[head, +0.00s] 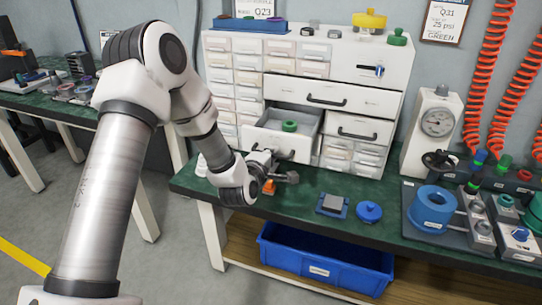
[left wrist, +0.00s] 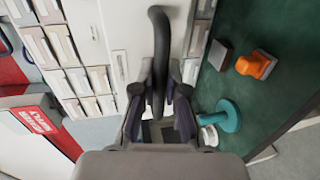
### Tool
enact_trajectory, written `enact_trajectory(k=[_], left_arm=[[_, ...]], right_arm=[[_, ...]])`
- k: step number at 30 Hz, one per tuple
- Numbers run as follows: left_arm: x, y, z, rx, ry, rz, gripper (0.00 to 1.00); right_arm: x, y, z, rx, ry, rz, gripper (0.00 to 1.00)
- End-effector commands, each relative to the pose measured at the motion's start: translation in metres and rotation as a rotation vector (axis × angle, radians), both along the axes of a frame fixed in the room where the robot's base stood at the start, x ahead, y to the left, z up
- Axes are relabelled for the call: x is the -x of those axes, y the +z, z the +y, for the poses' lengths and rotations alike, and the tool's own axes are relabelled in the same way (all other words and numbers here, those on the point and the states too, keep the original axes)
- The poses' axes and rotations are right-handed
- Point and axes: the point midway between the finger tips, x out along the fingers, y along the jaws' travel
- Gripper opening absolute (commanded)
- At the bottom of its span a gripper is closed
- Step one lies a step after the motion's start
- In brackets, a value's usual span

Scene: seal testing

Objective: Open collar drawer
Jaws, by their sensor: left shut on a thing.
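The collar drawer (head: 303,148) is a white drawer in the middle of the cabinet, pulled partly out. A green ring-shaped collar (head: 289,126) lies inside it. My left gripper (head: 266,160) is at the drawer's front, at the left part of it. In the left wrist view its fingers (left wrist: 160,108) are shut on the black drawer handle (left wrist: 159,45). The gripper hides part of the handle in the head view. My right gripper is not in view.
The white cabinet (head: 232,62) stands at the back of a green bench (head: 330,225). An orange part (head: 269,187), a blue tray with a grey block (head: 332,204) and a blue round part (head: 369,211) lie in front. A gauge (head: 437,122) stands right. A blue bin (head: 325,258) is below.

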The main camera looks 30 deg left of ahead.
Motion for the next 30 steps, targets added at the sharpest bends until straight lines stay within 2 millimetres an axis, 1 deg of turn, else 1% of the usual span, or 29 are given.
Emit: enact_trajectory(k=[8,9,10,11,19,21,23,30], left_arm=[[0.000,0.000,0.000,0.000,0.000,0.000,0.00],[0.000,0.000,0.000,0.000,0.000,0.000,0.22],[0.000,0.000,0.000,0.000,0.000,0.000,0.33],[0.000,0.000,0.000,0.000,0.000,0.000,0.38],[0.000,0.000,0.000,0.000,0.000,-0.001,0.38],[0.003,0.001,-0.001,0.001,0.000,0.000,0.38],[0.010,0.003,-0.002,0.002,0.000,0.000,0.38],[0.055,0.012,-0.013,0.003,0.000,0.000,0.38]], right_arm=[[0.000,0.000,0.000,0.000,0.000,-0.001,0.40],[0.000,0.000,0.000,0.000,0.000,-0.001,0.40],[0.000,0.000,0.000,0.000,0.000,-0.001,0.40],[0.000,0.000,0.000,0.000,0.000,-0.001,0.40],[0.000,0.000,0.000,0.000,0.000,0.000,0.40],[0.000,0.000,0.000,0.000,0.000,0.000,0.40],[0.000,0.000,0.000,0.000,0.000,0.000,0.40],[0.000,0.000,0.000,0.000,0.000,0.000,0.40]])
